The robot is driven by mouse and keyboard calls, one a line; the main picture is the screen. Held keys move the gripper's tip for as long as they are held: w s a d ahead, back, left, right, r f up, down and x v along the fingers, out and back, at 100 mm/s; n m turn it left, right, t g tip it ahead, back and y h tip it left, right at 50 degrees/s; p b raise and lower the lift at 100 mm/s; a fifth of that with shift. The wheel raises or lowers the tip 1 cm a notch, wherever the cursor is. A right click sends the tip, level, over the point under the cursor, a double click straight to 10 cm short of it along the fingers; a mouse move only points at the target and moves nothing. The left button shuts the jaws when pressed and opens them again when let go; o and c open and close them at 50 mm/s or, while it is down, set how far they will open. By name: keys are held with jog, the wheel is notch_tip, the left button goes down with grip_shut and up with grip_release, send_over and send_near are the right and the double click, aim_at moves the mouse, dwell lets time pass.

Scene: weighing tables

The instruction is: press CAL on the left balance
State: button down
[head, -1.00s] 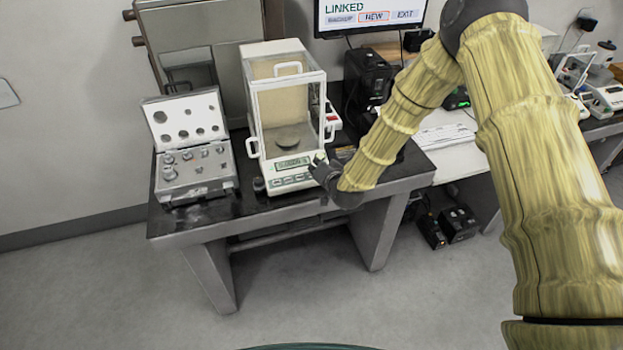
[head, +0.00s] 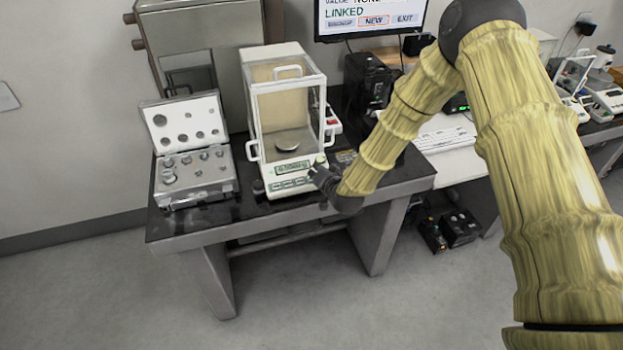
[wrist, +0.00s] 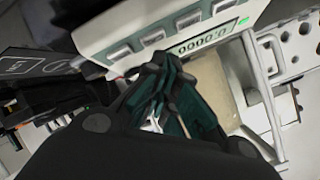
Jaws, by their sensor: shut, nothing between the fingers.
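The left balance (head: 265,200) is a white unit with a glass draft shield, standing on the dark-topped table. Its green display (head: 292,168) and a row of grey keys (head: 290,184) are on the front panel. In the wrist view the display (wrist: 205,45) reads zeros, and the keys (wrist: 152,37) run along the panel. My gripper (head: 319,168) is shut and empty at the right end of the panel. In the wrist view its fingertips (wrist: 163,65) are close to the panel edge; I cannot tell if they touch. The key labels are too small to read, so CAL cannot be told apart.
An open case of weights (head: 165,196) lies left of the balance. A monitor (head: 370,15) showing LINKED, a black computer box (head: 368,80) and a white keyboard (head: 445,138) are to the right. More balances (head: 607,97) stand at the far right.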

jog(key=shift+f, duration=0.1)
dwell(0.6)
jog(key=shift+w+f+b, duration=0.15)
jog(key=shift+f+b, duration=0.2)
jog(key=shift+b, duration=0.1)
jog(key=shift+w+f+b, duration=0.1)
jog(key=shift+f+b, duration=0.2)
jog(key=shift+b, duration=0.05)
dwell(0.7)
jog(key=shift+r, duration=0.2)
jog(key=shift+s+r+p, duration=0.25)
jog(key=shift+r+p, duration=0.05)
jog(key=shift+r, duration=0.25)
dwell(0.4)
jog(key=shift+s+d+r+p, duration=0.1)
jog(key=shift+s+r+p, duration=0.25)
jog(key=shift+r, duration=0.45)
jog(key=shift+s+d+r+p, duration=0.1)
jog(key=shift+s+r+p, duration=0.25)
jog(key=shift+r, duration=0.4)
jog(key=shift+s+d+r+p, duration=0.1)
jog(key=shift+s+r+p, duration=0.1)
jog(key=shift+r+p, duration=0.45)
jog(key=shift+r, duration=0.1)
